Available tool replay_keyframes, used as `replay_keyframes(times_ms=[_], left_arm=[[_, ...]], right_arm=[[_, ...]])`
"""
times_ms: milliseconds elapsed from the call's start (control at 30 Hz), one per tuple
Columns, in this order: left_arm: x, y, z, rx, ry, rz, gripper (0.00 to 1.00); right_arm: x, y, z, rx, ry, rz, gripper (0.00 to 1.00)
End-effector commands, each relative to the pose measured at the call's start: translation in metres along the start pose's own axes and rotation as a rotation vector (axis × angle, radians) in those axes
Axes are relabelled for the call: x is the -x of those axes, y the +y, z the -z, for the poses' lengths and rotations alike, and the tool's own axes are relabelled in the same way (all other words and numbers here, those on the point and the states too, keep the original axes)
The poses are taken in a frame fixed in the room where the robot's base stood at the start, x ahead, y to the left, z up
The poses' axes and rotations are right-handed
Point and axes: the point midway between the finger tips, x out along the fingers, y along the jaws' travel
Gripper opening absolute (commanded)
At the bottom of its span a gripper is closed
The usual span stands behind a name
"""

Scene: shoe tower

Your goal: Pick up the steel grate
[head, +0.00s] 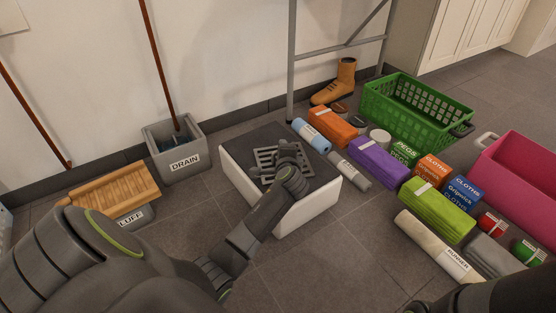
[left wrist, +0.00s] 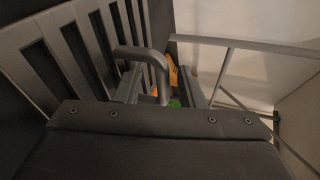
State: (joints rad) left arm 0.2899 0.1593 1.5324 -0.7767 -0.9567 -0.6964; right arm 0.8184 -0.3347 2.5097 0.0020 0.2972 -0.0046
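The steel grate (head: 265,157) is a grey slotted plate on the dark top of a white box-shaped stool (head: 308,207). It also fills the left of the left wrist view (left wrist: 75,50), with a curved grey handle (left wrist: 146,58) standing out from it. My left gripper (head: 286,150) is over the grate and hides part of it. In the left wrist view its fingers (left wrist: 165,88) are apart, with the handle's end between them and gaps showing beside it. I cannot tell whether they touch it. My right gripper is out of view; only dark arm parts show at the lower right.

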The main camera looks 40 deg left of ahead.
Motion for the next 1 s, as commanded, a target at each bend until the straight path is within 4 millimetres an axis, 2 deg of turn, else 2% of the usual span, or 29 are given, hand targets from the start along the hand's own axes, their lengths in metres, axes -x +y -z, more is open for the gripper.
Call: replay_keyframes(times_ms=[267, 533, 1000], left_arm=[[0.0007, 0.0008, 0.0010, 0.000, 0.000, -0.001, 0.34], [0.0005, 0.0013, 0.0008, 0.000, -0.001, -0.002, 0.00], [0.0012, -0.0007, 0.0001, -0.002, -0.002, -0.003, 0.00]], right_arm=[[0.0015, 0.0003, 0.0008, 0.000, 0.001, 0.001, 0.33], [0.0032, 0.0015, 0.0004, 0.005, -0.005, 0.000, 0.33], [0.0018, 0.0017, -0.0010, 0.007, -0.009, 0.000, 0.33]])
